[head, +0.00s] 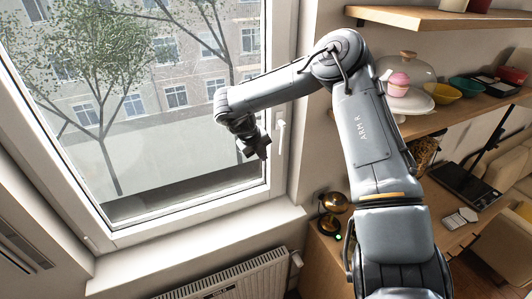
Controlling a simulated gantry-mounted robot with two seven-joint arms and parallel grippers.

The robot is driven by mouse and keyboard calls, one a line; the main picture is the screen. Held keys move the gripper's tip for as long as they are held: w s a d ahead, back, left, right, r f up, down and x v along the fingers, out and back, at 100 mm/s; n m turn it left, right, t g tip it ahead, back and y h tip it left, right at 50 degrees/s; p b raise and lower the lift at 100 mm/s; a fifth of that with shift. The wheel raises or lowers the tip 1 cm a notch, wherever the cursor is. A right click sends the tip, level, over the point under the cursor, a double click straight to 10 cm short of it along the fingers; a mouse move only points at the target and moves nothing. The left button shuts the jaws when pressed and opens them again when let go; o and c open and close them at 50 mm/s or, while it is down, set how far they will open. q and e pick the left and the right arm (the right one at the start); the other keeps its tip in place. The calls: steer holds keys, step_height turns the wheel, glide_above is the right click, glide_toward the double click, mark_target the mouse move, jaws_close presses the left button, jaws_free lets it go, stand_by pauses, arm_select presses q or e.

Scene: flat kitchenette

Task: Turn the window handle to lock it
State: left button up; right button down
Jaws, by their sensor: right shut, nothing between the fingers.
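The window (285,60) has a white frame and fills the left of the head view. Its white handle (280,135) is on the right side of the frame, at about mid height of the visible part, and looks roughly upright. My right gripper (262,154) is dark and shut, with nothing in it. It hangs in front of the glass, just left of the handle. I cannot tell whether it touches the handle. My left gripper is not in view.
Below the window are a white sill (200,250) and a radiator (235,280). To the right, wooden shelves hold a cupcake (398,84) under a glass dome, a yellow bowl (441,93) and other items. A small brown and black object (331,207) stands on the lower surface near the sill.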

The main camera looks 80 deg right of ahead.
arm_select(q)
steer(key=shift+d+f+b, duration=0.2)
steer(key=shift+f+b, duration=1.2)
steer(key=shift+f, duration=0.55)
arm_select(e)
steer(key=w+a, duration=0.5)
steer(key=a, duration=0.1)
steer(key=shift+w, duration=0.2)
steer(key=shift+a+r, duration=0.1)
